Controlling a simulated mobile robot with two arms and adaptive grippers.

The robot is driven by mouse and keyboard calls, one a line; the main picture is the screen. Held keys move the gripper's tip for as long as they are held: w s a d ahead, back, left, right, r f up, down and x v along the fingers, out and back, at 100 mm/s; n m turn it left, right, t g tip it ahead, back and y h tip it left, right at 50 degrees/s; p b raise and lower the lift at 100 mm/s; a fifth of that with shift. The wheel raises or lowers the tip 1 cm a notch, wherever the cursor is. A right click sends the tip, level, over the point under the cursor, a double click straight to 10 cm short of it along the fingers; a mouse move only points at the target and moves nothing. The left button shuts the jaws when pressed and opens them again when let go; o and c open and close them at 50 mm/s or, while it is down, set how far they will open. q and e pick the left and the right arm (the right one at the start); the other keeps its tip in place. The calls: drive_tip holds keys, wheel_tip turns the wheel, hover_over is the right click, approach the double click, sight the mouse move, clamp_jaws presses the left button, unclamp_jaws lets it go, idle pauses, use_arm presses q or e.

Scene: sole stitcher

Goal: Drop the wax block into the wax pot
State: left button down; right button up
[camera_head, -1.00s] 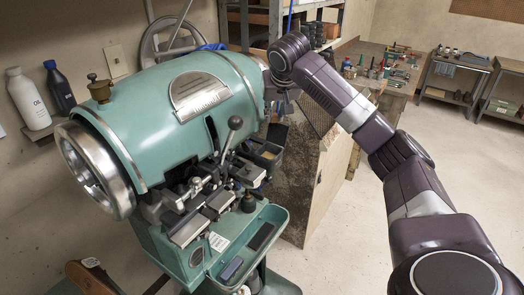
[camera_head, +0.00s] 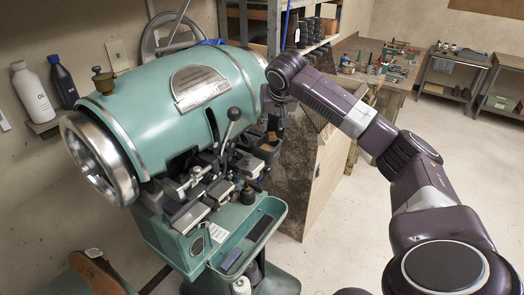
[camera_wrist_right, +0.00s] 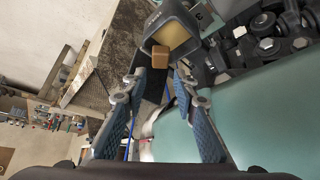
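The wax block (camera_wrist_right: 160,57) is a small brown cube. In the wrist view it is just beyond my right gripper's fingertips (camera_wrist_right: 160,78), with a gap on both sides. The gripper is open and not touching it. The wax pot (camera_wrist_right: 153,45) is a dark square container with amber wax inside, and the block overlaps its near rim. In the head view the block (camera_head: 272,135) is just below my right gripper (camera_head: 273,112), over the dark pot (camera_head: 262,147). I cannot tell whether it touches the pot. My left gripper is not in view.
The green stitcher (camera_head: 165,110) with its levers and metal parts stands close to the left of my right gripper. A wooden bench (camera_head: 330,165) stands to the right. A tool-covered worktable (camera_head: 385,68) is further back.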

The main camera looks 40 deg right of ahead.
drive_tip(key=shift+o, duration=0.9)
drive_tip(key=shift+d, duration=0.1)
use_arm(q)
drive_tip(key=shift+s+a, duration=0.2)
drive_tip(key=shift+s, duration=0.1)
use_arm(e)
drive_tip(key=v, duration=1.2)
